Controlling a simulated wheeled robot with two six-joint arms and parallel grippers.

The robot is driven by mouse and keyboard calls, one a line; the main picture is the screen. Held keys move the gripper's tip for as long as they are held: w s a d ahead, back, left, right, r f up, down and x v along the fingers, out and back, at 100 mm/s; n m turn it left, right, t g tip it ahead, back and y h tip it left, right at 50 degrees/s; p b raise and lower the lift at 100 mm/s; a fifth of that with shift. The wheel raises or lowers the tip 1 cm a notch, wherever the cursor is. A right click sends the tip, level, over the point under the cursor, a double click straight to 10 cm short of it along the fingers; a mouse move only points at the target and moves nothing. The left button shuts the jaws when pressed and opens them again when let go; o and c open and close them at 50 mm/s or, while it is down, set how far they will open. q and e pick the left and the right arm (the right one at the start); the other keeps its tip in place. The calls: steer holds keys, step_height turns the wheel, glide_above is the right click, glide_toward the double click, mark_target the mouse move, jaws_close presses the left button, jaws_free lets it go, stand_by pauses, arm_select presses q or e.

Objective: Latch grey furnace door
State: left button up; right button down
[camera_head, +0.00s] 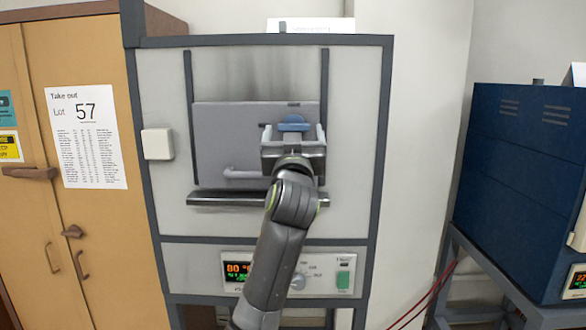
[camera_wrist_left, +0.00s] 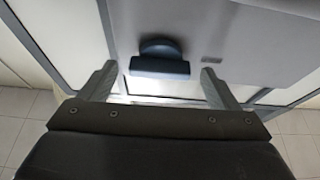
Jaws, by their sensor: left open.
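The grey furnace has a flat grey door (camera_head: 235,135) that sits between two dark vertical rails on its front. A blue latch knob (camera_head: 293,124) is on the right part of the door; it also shows in the left wrist view (camera_wrist_left: 160,62). My left gripper (camera_head: 293,133) is in front of the door with its fingers spread around the blue knob's sides. In the left wrist view the open fingers (camera_wrist_left: 160,82) stand apart, with the knob between and beyond them, apart from both. A light handle (camera_head: 243,174) on the lower door is partly hidden by my arm. My right gripper is not in view.
A dark ledge (camera_head: 230,199) juts out below the door. The control panel (camera_head: 330,275) with a dial and green switch is under it, partly behind my arm. A blue furnace (camera_head: 525,185) stands at right, wooden cabinets (camera_head: 70,170) at left.

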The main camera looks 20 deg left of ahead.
arm_select(q)
steer(key=b+v, duration=0.6)
steer(key=v, duration=1)
steer(key=shift+d+f, duration=0.1)
